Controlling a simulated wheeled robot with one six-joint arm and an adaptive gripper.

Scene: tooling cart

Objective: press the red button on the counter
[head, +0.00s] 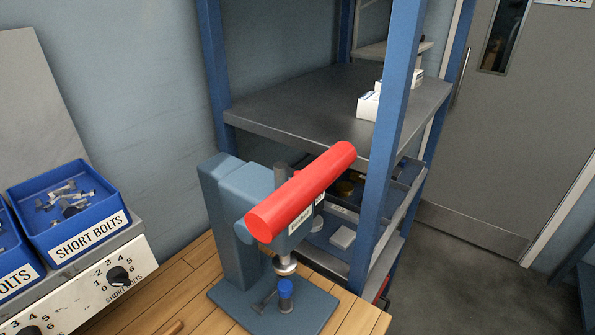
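No red button shows in the head view. A white panel (140,262) with black dials, numbered marks and a "SHORT BOLTS" label stands at the lower left, cut off by the bottom edge. One black dial (118,276) is in full view. The only large red thing is a cylinder (300,192) lying across the top of a blue-grey press (225,215) on the wooden worktop (175,290). My gripper is not in view.
A blue bin of bolts (75,238) sits above the panel, with another bin at the left edge. A blue-framed shelf (300,100) stands behind. Open floor (470,280) lies right.

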